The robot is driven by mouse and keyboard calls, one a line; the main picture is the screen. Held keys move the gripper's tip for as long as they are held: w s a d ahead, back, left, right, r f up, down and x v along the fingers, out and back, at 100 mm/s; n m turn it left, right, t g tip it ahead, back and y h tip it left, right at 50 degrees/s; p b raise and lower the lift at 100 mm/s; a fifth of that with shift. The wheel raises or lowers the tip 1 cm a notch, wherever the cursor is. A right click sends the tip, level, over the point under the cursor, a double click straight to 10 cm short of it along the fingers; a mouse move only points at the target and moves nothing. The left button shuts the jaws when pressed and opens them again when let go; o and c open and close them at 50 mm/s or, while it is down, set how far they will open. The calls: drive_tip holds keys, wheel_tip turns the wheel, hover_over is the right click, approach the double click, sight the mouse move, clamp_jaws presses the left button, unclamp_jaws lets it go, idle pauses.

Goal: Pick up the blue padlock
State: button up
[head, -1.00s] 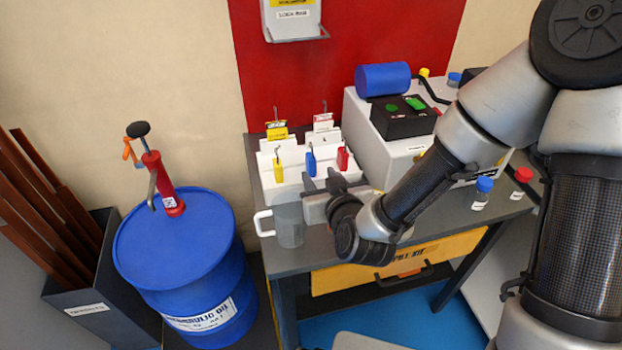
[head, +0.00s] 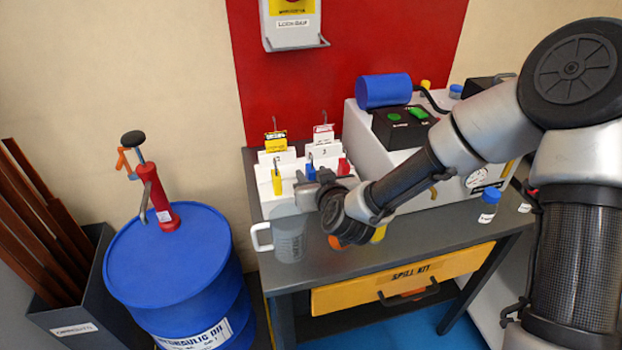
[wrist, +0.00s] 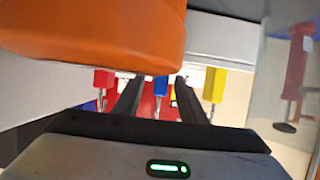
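The blue padlock (head: 311,172) stands in the middle of the white stepped rack on the bench, its lower part hidden by my gripper in the head view. In the wrist view the blue padlock (wrist: 160,85) appears between the two dark fingers, shackle pointing down in that picture. My gripper (wrist: 158,104) is open, with a finger on either side of the padlock's line. I cannot tell whether the padlock is within finger reach. In the head view my gripper (head: 312,186) is just in front of the rack.
A yellow padlock (wrist: 215,85) and a red padlock (wrist: 103,79) flank the blue one closely. A clear jug (head: 289,240) stands near the bench's front left. An orange object (wrist: 95,30) fills the wrist view's upper left. Bottles (head: 489,205) stand at the right.

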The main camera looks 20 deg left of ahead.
drive_tip(key=shift+w+a+f, duration=0.2)
drive_tip(key=shift+w+a, duration=0.15)
drive_tip(key=shift+w, duration=0.1)
clamp_jaws()
drive_tip(key=shift+r, duration=0.15)
